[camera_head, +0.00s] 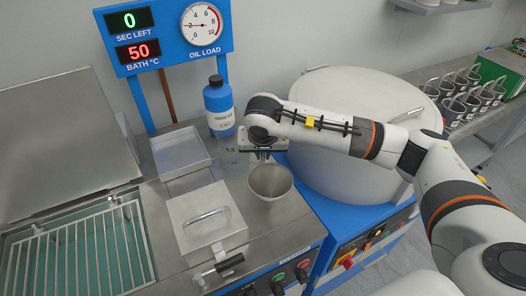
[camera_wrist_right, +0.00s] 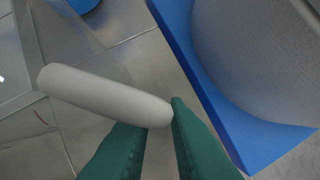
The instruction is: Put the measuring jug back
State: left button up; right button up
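The measuring jug (camera_head: 231,162) is a faint, see-through vessel on the left of my right gripper (camera_head: 264,155) in the head view. I cannot tell whether it rests on the steel counter or is just above it. In the right wrist view its thick pale grey handle (camera_wrist_right: 95,92) crosses from the left, with the clear body (camera_wrist_right: 65,40) beyond. The green fingers of my right gripper (camera_wrist_right: 162,115) are close together, with the handle's near end filling the gap between their tips. The handle hides the left fingertip. My left gripper is not in view.
A steel conical cup (camera_head: 270,183) stands just in front of my right gripper. A blue bottle (camera_head: 219,108) is behind, a shallow steel tray (camera_head: 180,153) and handled steel box (camera_head: 207,222) to the left. A large white drum (camera_head: 345,110) stands on the right.

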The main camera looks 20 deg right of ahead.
jog(key=o, duration=0.3)
jog(key=shift+r, duration=0.15)
jog(key=b+v, duration=0.1)
jog(key=v, duration=1.1)
jog(key=shift+b, duration=0.35)
